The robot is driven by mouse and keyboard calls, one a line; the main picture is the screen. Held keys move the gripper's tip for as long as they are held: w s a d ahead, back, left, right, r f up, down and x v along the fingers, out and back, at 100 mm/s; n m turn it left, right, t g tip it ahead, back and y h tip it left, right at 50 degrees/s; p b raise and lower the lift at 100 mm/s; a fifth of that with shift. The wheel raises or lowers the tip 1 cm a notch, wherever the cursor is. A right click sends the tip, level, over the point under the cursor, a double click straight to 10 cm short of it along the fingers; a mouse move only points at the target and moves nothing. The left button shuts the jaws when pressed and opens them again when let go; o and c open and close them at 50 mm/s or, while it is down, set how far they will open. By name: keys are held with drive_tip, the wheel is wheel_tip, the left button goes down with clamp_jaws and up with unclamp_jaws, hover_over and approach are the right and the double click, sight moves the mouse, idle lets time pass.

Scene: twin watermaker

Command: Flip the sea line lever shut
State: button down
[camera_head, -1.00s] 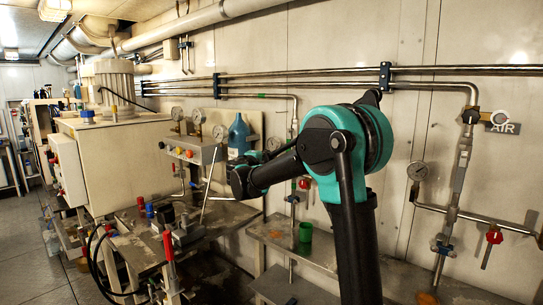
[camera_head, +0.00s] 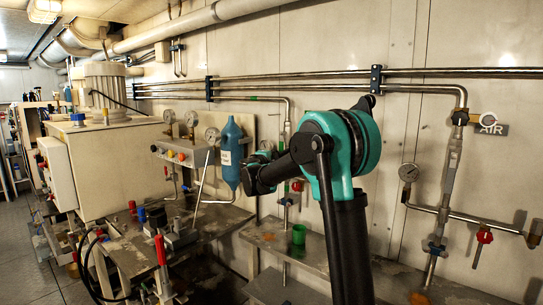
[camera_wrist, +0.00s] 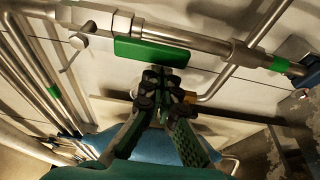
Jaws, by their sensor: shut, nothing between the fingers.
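A green lever grip (camera_wrist: 150,52) lies along a metal pipe in the wrist view, above the fingertips. It is probably the sea line lever, but no label is readable. My gripper (camera_wrist: 162,88) is shut and empty; its dark fingertips are just below the grip in the picture. I cannot tell whether they touch it. In the head view my arm reaches toward the wall pipes, and its own links hide the fingers and the lever.
A blue bottle (camera_head: 230,150) hangs on the wall left of my wrist. Gauges (camera_head: 190,119) and a control box (camera_head: 183,152) are further left. A green cup (camera_head: 299,234) stands on the shelf below. A red valve handle (camera_head: 484,236) is at right. Pipes run along the wall.

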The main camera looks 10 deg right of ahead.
drive_tip(key=shift+s+d, duration=0.1)
idle(0.3)
drive_tip(key=shift+s+d+n, duration=0.1)
drive_tip(key=shift+s+n, duration=0.05)
drive_tip(key=shift+n, duration=0.25)
drive_tip(key=shift+d, duration=0.1)
drive_tip(key=s+d+r+n+g+h, duration=0.1)
drive_tip(key=s+d+r+n+g, duration=0.4)
drive_tip(key=n, duration=0.7)
drive_tip(key=shift+s+d+r+n+g+h, duration=0.4)
drive_tip(key=shift+s+d+r, duration=0.65)
drive_tip(key=shift+s+r, duration=0.1)
drive_tip(key=shift+w+r, duration=0.1)
drive_tip(key=shift+r, duration=0.05)
